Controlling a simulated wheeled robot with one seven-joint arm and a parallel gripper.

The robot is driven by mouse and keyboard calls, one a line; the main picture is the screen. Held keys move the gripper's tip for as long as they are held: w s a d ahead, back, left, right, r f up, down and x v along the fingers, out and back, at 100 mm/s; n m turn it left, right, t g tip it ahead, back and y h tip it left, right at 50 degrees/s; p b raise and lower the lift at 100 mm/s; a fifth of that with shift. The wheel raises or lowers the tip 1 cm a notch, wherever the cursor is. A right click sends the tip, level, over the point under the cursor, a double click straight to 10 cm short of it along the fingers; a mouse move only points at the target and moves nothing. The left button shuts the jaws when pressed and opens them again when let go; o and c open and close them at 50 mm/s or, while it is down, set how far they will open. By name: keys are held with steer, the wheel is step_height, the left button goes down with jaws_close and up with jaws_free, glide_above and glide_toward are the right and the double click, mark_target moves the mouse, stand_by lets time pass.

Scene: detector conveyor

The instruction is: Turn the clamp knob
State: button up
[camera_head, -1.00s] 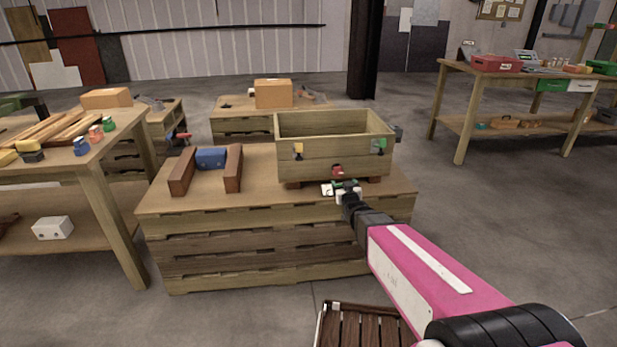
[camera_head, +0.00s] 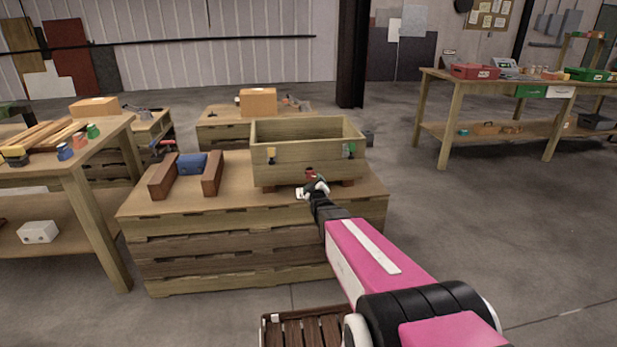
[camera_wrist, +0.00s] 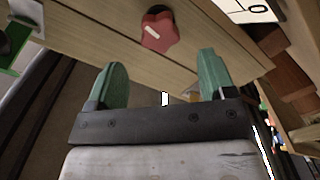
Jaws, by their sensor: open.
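The clamp knob is a red, lobed knob (camera_wrist: 159,30) on the wooden front of a box, seen at the top middle of the wrist view. In the head view the red knob (camera_head: 309,174) sits low on the front of the wooden box (camera_head: 300,138). My gripper (camera_wrist: 160,82) has green fingertips spread apart, with nothing between them. The knob lies just beyond the fingertips and is not touched in the wrist view. In the head view my gripper (camera_head: 314,187) is at the box's lower front, close to the knob.
The box rests on a wooden crate table (camera_head: 250,215). A blue block (camera_head: 193,163) between two brown blocks stands to its left. Yellow (camera_head: 271,154) and green (camera_head: 349,150) fittings are on the box front. Open floor lies to the right.

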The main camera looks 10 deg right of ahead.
mark_target(312, 176)
steer(key=w, duration=0.8)
steer(key=shift+w+d, duration=0.1)
steer(key=c, duration=0.9)
